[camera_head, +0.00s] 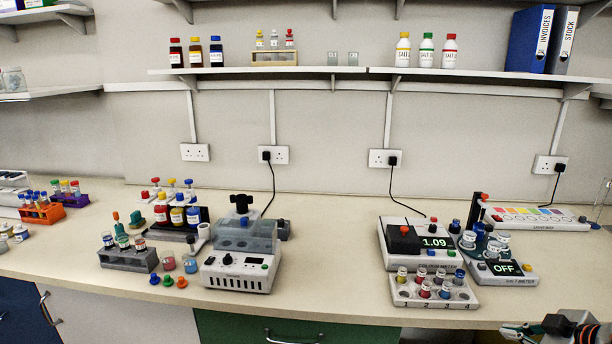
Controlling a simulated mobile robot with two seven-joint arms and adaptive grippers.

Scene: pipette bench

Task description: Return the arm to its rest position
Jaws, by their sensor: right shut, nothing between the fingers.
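My right gripper (522,331) shows at the bottom right corner, low and in front of the bench's front edge. Its fingers point left and are shut with nothing between them. Most of my right arm is cut off by the frame. The gripper is apart from the bench equipment. My left gripper is not in view.
The colour meter (409,240) reading 1.09 has a vial rack (405,294) before it. The salt meter (508,270) reading OFF stands nearest my gripper. A light box (537,224) lies behind. A white device (239,272) and a grey rack (128,259) stand left. The bench middle is clear.

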